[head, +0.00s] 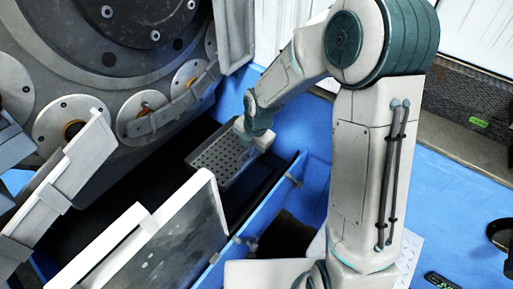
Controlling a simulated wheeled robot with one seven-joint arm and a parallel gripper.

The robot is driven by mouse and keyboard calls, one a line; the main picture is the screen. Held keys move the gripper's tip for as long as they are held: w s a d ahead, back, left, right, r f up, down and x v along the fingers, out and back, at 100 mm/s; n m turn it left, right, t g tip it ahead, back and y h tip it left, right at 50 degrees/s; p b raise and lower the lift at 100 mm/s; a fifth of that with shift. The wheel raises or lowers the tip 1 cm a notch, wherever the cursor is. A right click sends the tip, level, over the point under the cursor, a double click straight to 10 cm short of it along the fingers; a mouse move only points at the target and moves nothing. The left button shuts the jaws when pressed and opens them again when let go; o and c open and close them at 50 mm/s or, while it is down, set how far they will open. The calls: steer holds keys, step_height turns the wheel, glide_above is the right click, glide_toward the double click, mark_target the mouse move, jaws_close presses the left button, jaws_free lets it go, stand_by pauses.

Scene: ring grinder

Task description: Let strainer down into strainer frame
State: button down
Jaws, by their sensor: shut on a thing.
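The strainer (222,158) is a grey metal plate with rows of round holes. It shows at the centre of the head view, above a dark opening in front of the large machine. My gripper (252,135) is at its upper right edge and is shut on it. The fingertips are small here and partly hidden by my wrist. The strainer frame is not clearly distinguishable; the dark recess (135,188) below and left of the strainer lies inside the blue housing. I cannot tell whether the strainer touches anything below.
The round machine (60,62) with several discs fills the upper left. A pale raised panel (165,240) stands close below the strainer. A blue wall (312,178) runs along the right of the recess.

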mark_target(247, 159)
steer(key=shift+f, duration=0.2)
stand_by(0.5)
steer(key=shift+w+a+f+b, duration=0.15)
steer(key=shift+f+b, duration=0.2)
steer(key=shift+b, duration=0.05)
steer(key=shift+w+f, duration=0.15)
steer(key=shift+f, duration=0.2)
steer(key=shift+f+b, duration=0.45)
steer(key=shift+b, duration=0.1)
stand_by(0.4)
steer(key=shift+a+f, duration=0.1)
steer(key=shift+f, duration=0.15)
steer(key=shift+f+b, duration=0.2)
steer(key=shift+b, duration=0.1)
stand_by(0.6)
steer(key=shift+f+b, duration=0.5)
steer(key=shift+f, duration=0.3)
steer(key=shift+f, duration=0.15)
steer(key=shift+f+b, duration=1.05)
steer(key=shift+f, duration=0.3)
